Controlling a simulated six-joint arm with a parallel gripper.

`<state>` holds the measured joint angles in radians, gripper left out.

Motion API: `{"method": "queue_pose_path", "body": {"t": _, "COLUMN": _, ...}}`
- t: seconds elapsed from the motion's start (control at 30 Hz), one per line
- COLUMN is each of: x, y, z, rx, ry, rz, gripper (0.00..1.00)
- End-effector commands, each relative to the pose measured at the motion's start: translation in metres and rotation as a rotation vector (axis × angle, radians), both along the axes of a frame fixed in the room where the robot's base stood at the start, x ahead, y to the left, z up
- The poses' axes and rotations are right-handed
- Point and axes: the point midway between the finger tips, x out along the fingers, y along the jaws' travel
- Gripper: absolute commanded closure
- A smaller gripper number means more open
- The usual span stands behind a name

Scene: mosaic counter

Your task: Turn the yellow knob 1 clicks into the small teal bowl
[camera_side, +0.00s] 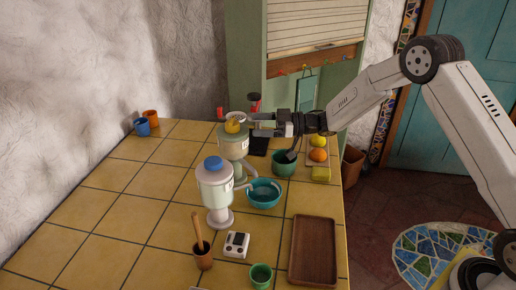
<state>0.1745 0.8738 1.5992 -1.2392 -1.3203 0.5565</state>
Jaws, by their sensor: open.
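The yellow knob (233,127) sits on top of the rear dispenser (232,143), a pale green canister with a side handle. My gripper (258,125) reaches in from the right at knob height. It is open, with its fingertips close to the knob's right side; I cannot tell whether they touch it. A teal bowl (264,203) stands on the counter to the right of the dispensers. A darker green bowl (284,170) stands behind it, partly covered by a dark part near my wrist.
A front dispenser with a blue knob (213,163) stands nearest the teal bowl. A brown tray (313,250), a small white device (236,245), a pot with a wooden tool (203,256) and a green cup (261,275) lie forward. The left tiles are mostly clear.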

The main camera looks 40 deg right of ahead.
Motion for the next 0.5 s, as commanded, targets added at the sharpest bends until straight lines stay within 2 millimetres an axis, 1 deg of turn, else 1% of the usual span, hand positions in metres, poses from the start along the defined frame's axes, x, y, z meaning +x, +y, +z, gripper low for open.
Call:
{"method": "queue_pose_path", "body": {"t": 0.3, "x": 0.02, "y": 0.032, "z": -0.001, "rx": 0.0, "ry": 0.001, "rz": 0.002, "gripper": 0.06}}
{"method": "queue_pose_path", "body": {"t": 0.5, "x": 0.032, "y": 0.049, "z": 0.0, "rx": 0.0, "ry": 0.0, "rz": 0.001, "gripper": 0.06}}
